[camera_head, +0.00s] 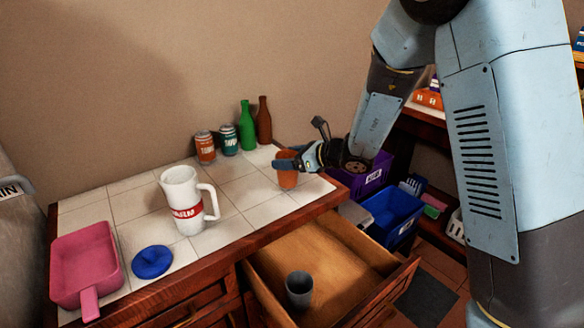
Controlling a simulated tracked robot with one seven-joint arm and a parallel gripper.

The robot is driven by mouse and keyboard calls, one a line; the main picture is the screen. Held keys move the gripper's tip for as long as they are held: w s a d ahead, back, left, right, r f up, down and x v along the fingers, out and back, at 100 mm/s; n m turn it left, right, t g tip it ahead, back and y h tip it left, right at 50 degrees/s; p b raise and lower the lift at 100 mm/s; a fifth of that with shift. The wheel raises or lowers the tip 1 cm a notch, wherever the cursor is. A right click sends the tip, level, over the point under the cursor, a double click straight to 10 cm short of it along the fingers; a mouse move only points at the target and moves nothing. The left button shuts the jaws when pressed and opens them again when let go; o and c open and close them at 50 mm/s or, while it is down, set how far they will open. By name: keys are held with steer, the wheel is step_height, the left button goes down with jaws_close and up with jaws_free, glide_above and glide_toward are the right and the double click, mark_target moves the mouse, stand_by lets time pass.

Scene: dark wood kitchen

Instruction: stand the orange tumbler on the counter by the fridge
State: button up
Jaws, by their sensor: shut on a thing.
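The orange tumbler (288,178) is upright at the right end of the white tiled counter (247,192). My gripper (287,163) reaches in from the right and is shut on the tumbler near its rim. The fingers hide part of the tumbler's upper side. I cannot tell whether its base touches the tiles. A pale appliance edge (18,215), perhaps the fridge, shows at the far left beside the counter.
A white mug (180,198), blue disc (152,262) and pink pan (85,265) occupy the counter's left half. Two cans (205,147) and two bottles (246,126) stand at the back. Below, an open drawer (335,268) holds a grey cup (299,289). Bins (392,213) stand right.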

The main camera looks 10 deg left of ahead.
steer(key=shift+f, duration=1.5)
steer(key=shift+f, duration=0.1)
steer(key=o, duration=1.3)
steer(key=shift+d+r, duration=0.25)
steer(key=v, duration=1.1)
steer(key=shift+s+d, duration=0.1)
steer(key=shift+d, duration=0.1)
